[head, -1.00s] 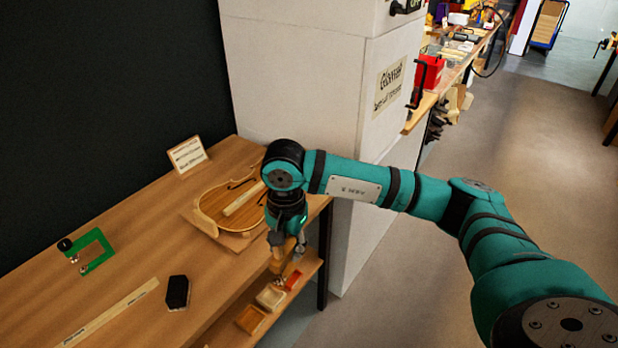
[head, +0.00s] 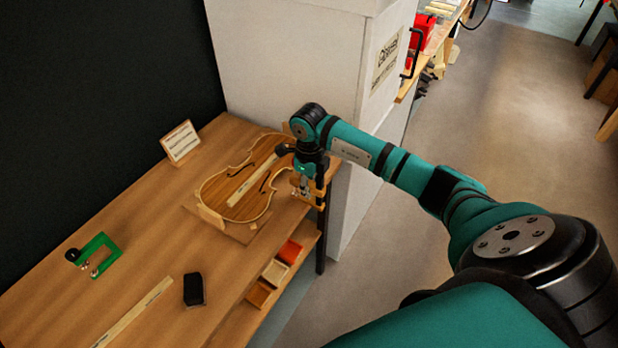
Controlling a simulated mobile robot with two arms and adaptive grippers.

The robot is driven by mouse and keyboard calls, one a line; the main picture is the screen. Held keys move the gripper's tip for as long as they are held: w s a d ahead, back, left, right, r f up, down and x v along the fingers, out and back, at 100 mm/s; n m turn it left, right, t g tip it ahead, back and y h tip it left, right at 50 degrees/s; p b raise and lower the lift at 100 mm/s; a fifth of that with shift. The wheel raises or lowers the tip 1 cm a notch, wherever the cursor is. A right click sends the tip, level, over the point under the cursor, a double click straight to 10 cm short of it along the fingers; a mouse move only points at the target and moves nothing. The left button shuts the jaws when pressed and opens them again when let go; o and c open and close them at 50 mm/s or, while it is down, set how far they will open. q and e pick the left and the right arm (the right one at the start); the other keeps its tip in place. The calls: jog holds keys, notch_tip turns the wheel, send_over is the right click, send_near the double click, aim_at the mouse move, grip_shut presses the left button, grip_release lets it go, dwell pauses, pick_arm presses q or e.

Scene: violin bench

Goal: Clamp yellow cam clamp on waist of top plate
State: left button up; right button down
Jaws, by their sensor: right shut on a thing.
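The violin top plate (head: 222,188) lies on a wooden board at the bench's back right corner, with a pale strip (head: 252,182) along its middle. My right gripper (head: 306,186) points down at the plate's right side, near the bench edge. It is shut on a small yellowish-tan wooden piece, which looks like the yellow cam clamp (head: 312,205). The gripper partly hides this piece, and I cannot tell whether its jaws touch the plate. My left gripper is not in view.
A green C-shaped clamp (head: 104,243), a black block (head: 194,289) and a long pale strip (head: 133,313) lie on the bench. A small sign (head: 180,142) stands behind the plate. Small bins (head: 274,271) sit on the lower shelf. A tall white cabinet (head: 285,65) stands behind the arm.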

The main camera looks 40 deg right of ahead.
aim_at(290, 178)
jog(key=shift+w+f, duration=0.1)
jog(key=shift+w+a+b, duration=0.3)
jog(key=shift+w+b, duration=0.35)
jog(key=shift+b, duration=0.05)
jog(key=w+b, duration=0.1)
jog(key=w+a+b, duration=0.1)
jog(key=w, duration=0.1)
jog(key=shift+a, duration=0.1)
jog(key=shift+w+a+b, duration=0.25)
jog(key=shift+w+b, duration=0.05)
jog(key=shift+w, duration=0.15)
dwell(0.8)
jog(key=shift+w+a+b, duration=0.1)
jog(key=shift+w+b, duration=0.1)
jog(key=shift+b, duration=0.1)
jog(key=shift+w+a, duration=0.15)
jog(key=shift+w, duration=0.2)
jog(key=shift+w+a+b, duration=0.2)
jog(key=shift+w+b, duration=0.35)
jog(key=shift+b, duration=0.15)
